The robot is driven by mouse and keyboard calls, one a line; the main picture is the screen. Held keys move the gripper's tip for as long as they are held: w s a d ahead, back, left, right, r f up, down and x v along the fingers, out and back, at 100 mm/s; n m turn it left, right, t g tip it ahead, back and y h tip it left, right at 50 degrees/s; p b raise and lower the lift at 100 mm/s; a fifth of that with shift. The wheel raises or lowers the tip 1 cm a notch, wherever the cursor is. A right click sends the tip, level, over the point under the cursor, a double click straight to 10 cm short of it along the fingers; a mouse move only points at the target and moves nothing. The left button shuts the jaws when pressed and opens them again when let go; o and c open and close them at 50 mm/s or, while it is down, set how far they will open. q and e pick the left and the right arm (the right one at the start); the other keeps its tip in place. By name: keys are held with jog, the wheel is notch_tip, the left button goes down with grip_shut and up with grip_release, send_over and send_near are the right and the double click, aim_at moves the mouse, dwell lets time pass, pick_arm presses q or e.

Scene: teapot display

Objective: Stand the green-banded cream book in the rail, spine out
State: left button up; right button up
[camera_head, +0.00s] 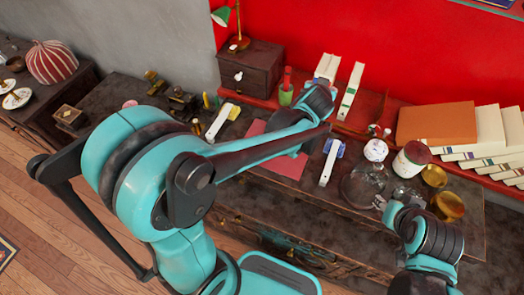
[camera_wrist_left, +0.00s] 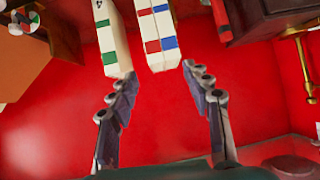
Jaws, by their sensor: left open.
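The green-banded cream book (camera_head: 350,90) stands slightly tilted on the red ledge at the back, its banded spine facing out. In the left wrist view the green-banded book (camera_wrist_left: 112,40) is close to the left fingertip. A pair of cream books with red and blue bands (camera_head: 327,66) stands beside it, also seen in the wrist view (camera_wrist_left: 157,32). My left gripper (camera_head: 320,97) is in front of these books, open and empty, its fingertips (camera_wrist_left: 158,72) apart just short of the books. My right gripper (camera_head: 381,203) is low at the right; its jaws are unclear. I cannot make out the rail clearly.
An orange book (camera_head: 436,123) and several cream books (camera_head: 490,130) lie at the right. A jar with a dark red lid (camera_head: 411,160), a white round pot (camera_head: 376,149) and brass bowls (camera_head: 449,206) crowd the table. A dark drawer box (camera_head: 247,68) stands at the back left.

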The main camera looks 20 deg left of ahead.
pick_arm(q)
jog(key=s+a+f+g, duration=0.1)
jog(key=s+a, duration=0.3)
jog(key=s, duration=1)
jog(key=s+a+f+g+h, duration=0.1)
jog(key=s+a+f+g, duration=0.1)
jog(key=s, duration=1.2)
jog(key=shift+s+a+f+m+g, duration=0.15)
jog(key=shift+s+a+m+g, duration=0.2)
jog(key=shift+a+g, duration=0.65)
jog(key=shift+a, duration=0.15)
notch_tip(320, 180, down, 4)
jog(key=b, duration=0.3)
jog(key=shift+r+t, duration=0.25)
jog(key=shift+t, duration=0.05)
